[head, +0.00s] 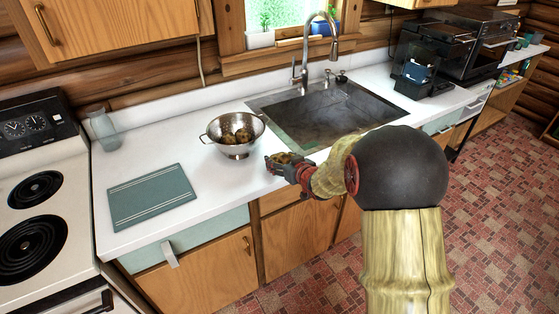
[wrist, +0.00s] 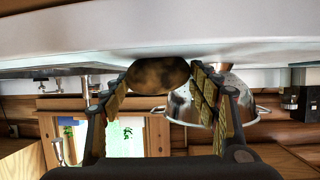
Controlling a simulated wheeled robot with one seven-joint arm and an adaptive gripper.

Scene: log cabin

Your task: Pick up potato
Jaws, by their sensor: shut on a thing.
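A brown potato (wrist: 155,75) sits between the two fingers of my gripper (wrist: 157,90) in the wrist view, and the fingers are shut on it. In the head view my gripper (head: 278,163) is at the front edge of the white counter, just right of and nearer than the metal colander (head: 222,143). The held potato is mostly hidden there by the fingers. More brown potatoes (head: 237,136) lie in the colander. The colander also shows in the wrist view (wrist: 180,108), behind the right finger.
A sink (head: 325,115) with a tall faucet (head: 334,45) lies behind my gripper. A teal cutting board (head: 152,197) lies on the counter (head: 150,152) at left, with a glass jar (head: 103,128) behind it. The stove (head: 38,215) is at far left, a black coffee machine (head: 420,65) at right.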

